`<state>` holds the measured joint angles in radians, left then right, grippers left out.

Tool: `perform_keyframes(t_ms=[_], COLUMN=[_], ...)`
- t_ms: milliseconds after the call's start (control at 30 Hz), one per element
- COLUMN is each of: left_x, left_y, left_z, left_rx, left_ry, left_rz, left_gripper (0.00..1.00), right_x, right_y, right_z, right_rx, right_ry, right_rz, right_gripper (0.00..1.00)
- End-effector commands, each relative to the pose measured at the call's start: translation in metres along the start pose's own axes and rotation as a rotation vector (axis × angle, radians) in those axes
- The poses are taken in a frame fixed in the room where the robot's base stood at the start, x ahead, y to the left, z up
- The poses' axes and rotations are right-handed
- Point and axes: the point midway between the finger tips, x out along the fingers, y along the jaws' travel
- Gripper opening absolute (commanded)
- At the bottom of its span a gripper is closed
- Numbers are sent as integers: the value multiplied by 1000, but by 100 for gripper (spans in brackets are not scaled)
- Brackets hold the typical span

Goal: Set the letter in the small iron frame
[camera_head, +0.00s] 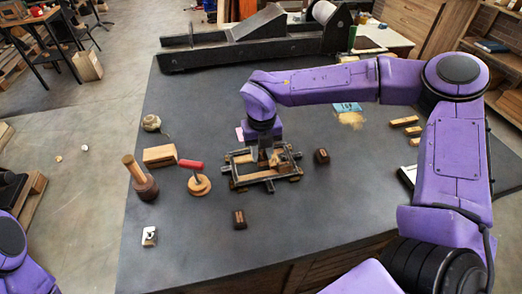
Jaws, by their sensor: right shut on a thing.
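The small iron frame (270,178) lies on the dark bench top near the middle, with wooden strips inside its bars. My right gripper (263,158) points down over the inside of the frame. It is shut on a small brown block, apparently the letter (263,163); the fingers hide much of it. I cannot tell whether the block touches the frame's bed. Two similar dark brown blocks stand on the bench, one to the right of the frame (321,156) and one in front of it (239,219). My left gripper is out of view.
Left of the frame stand a red-handled tool (191,165) on a round base, a wooden mallet (146,186) and a wooden block (160,155). A small metallic item (149,236) lies near the front left. The bench's front right is clear.

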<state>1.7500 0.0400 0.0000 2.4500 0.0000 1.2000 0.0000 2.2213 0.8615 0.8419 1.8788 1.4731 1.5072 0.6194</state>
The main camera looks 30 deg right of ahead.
Motion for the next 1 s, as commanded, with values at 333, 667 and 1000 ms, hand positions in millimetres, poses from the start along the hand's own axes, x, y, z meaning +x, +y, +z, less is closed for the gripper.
perform_keyframes(t_ms=[333,667,1000], left_x=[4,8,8], left_y=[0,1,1], left_z=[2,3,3], left_rx=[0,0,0], left_ry=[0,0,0], left_rz=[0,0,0], left_gripper=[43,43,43], right_x=[7,13,15], right_y=[0,0,0], right_z=[0,0,0], right_rx=[0,0,0], right_ry=[0,0,1], right_rz=[0,0,-1], right_gripper=[2,2,60])
